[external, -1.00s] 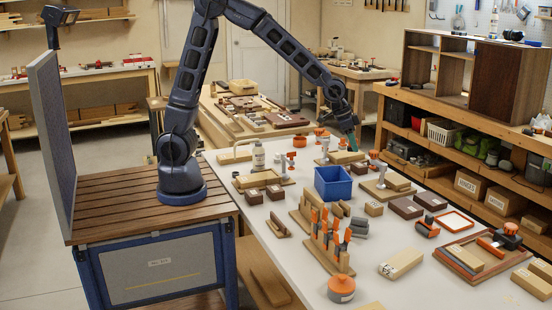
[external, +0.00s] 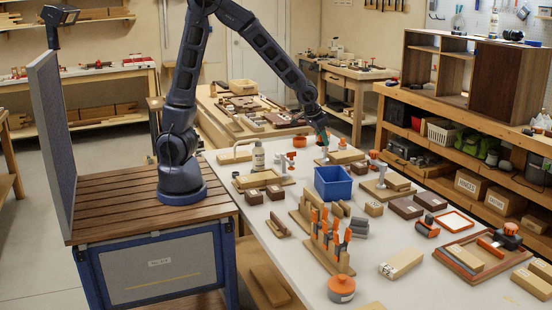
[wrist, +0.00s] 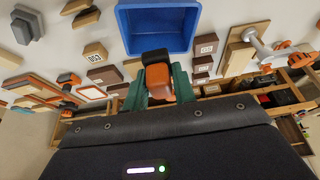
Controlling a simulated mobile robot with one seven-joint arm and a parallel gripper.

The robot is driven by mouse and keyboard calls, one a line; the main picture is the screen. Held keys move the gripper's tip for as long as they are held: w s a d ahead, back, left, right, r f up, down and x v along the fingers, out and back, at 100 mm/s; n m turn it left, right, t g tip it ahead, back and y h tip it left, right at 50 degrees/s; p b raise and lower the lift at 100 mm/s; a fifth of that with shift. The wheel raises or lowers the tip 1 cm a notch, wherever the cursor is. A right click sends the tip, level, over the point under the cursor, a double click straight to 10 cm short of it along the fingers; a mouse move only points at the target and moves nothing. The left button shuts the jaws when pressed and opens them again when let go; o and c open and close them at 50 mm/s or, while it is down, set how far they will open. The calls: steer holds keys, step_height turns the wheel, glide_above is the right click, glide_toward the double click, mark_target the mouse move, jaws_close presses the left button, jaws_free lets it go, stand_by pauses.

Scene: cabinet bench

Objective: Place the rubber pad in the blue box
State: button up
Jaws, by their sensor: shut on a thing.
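The blue box (external: 333,183) stands open on the white bench; in the wrist view its rim and empty floor (wrist: 157,30) lie just beyond my fingertips. My gripper (wrist: 158,88) has green fingers shut on a small orange and dark block (wrist: 159,80), which I take to be the rubber pad. The fingers hide its sides. In the external view my gripper (external: 325,143) hangs above the bench, behind the box and slightly left of its middle. The held piece is too small to make out there.
A rack of orange-handled tools (external: 328,240) stands in front of the box, with grey blocks (external: 359,227) nearby. Brown blocks (external: 406,207) lie to the right. The bench is crowded around the box.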

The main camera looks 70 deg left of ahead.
step_height(320, 180, down, 13)
steer(key=shift+f, duration=0.1)
stand_by(0.5)
steer(key=shift+f, duration=0.1)
steer(key=o, duration=1)
steer(key=s+a+v, duration=0.1)
steer(key=a+v, duration=0.1)
steer(key=v, duration=0.8)
steer(key=a+f+v, duration=0.1)
steer(key=a+v, duration=0.2)
steer(key=v, duration=0.8)
steer(key=s+a+r, duration=0.2)
steer(key=s+r, duration=0.2)
steer(key=s, duration=0.3)
steer(key=s+a+r, duration=0.2)
steer(key=s+r, duration=0.3)
steer(key=s, duration=0.2)
steer(key=s+a+r, duration=0.3)
steer(key=s+r, duration=0.1)
steer(key=s, duration=0.4)
steer(key=shift+r, duration=0.3)
